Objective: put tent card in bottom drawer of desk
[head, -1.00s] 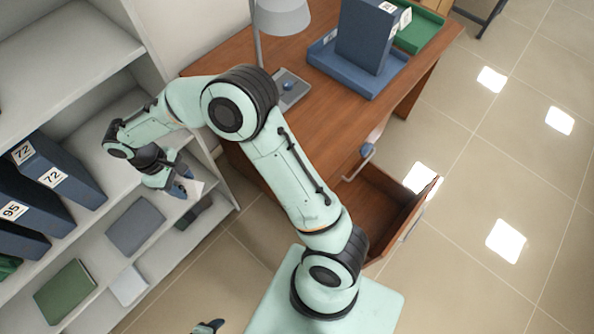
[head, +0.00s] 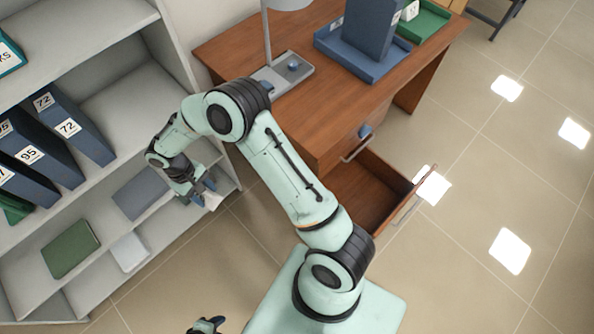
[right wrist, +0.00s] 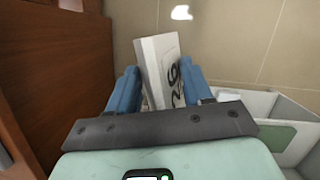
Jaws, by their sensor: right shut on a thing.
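The white tent card (right wrist: 153,62), with dark figures on one face, stands between the blue fingers of my right gripper (right wrist: 160,88) in the right wrist view. In the head view the right gripper (head: 203,190) is shut on the card (head: 212,200) in front of the shelf's lower boards. The wooden desk (head: 300,115) has its bottom drawer (head: 372,190) pulled open; the visible part of its inside looks empty. The gripper is left of the drawer and apart from it. My left gripper (head: 207,326) barely shows at the bottom edge, its fingers unclear.
The grey shelf (head: 118,75) at left holds blue binders (head: 75,125), a green book (head: 70,248) and flat grey items. A lamp (head: 268,40) and blue tray (head: 350,65) stand on the desk. Tiled floor is clear right of the drawer.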

